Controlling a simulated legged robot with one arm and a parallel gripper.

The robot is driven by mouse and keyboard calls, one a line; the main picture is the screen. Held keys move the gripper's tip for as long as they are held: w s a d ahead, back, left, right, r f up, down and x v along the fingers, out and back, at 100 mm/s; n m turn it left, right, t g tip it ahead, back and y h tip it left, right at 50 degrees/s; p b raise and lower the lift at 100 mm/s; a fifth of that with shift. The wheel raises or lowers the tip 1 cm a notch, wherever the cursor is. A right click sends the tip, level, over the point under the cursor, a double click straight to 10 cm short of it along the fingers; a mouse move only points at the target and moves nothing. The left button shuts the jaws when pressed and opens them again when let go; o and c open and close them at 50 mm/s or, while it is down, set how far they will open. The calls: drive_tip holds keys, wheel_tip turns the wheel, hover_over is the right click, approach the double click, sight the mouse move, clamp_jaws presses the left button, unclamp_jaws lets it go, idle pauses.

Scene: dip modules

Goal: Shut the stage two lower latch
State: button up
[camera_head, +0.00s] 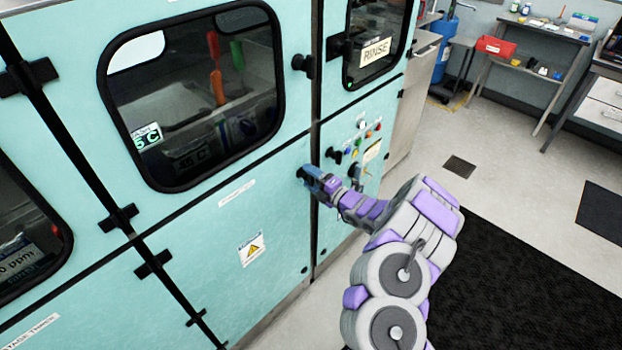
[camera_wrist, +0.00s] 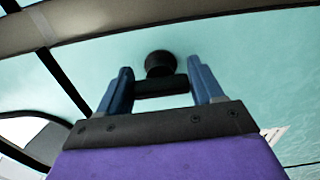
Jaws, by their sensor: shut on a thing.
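The lower latch (camera_head: 301,173) is a black knob at the upper right corner of the lower turquoise door (camera_head: 250,220). My gripper (camera_head: 314,180) is at this latch, its blue fingers against the front of the cabinet. In the wrist view the latch's round black base (camera_wrist: 160,63) stands against the turquoise panel, with a black bar (camera_wrist: 160,88) between the two fingers of my gripper (camera_wrist: 160,92). The fingers are shut on the latch. The lower door looks about flush with the cabinet front. The latch's exact angle is hard to tell.
A similar upper latch (camera_head: 303,64) is beside the windowed door (camera_head: 180,198). Right of my gripper is a control panel with coloured buttons (camera_head: 362,124) and a RINSE sign (camera_head: 376,51). A black mat (camera_head: 520,290) lies on the floor at right, which is clear.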

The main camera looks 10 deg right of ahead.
drive_tip(key=shift+d+f, duration=0.1)
drive_tip(key=shift+f, duration=0.05)
idle(0.4)
drive_tip(key=o, duration=1)
drive_tip(key=shift+w, duration=0.1)
drive_tip(key=shift+c, duration=0.2)
drive_tip(key=shift+d, duration=0.1)
drive_tip(key=p+v, duration=0.4)
drive_tip(key=v, duration=1.3)
drive_tip(key=shift+d, duration=0.1)
